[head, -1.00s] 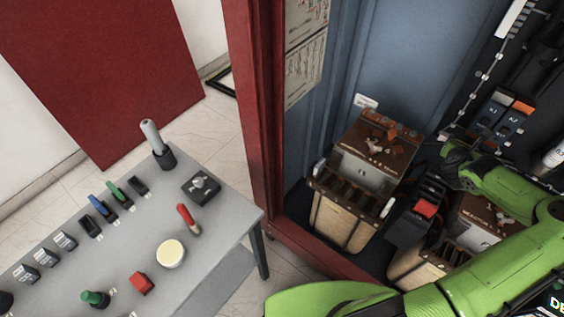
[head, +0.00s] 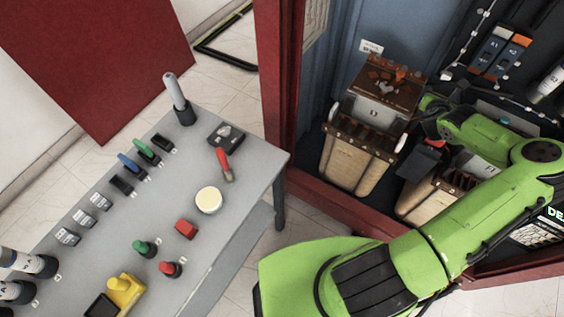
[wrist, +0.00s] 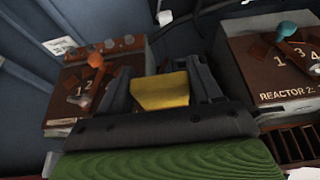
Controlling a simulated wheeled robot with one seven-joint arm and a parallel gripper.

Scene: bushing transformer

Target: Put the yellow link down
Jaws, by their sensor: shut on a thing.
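My gripper (wrist: 160,80) is shut on the yellow link (wrist: 160,92), which sits between its two dark fingers in the wrist view. The link is held in front of two brown-topped transformer units, one marked "1 2" (wrist: 82,92) on the left and one marked "Reactor 2" (wrist: 285,68) on the right. In the head view my green arm reaches into the red-framed cabinet, and the link cannot be made out there. An orange-knobbed lever stands on the left unit and a blue-knobbed one on the right unit.
A grey table (head: 180,225) stands at the left with a round cream disc (head: 208,200), a red block (head: 186,229), a yellow device (head: 122,292) and several tools and labelled items. The cabinet's red post (head: 280,75) stands between the table and the units.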

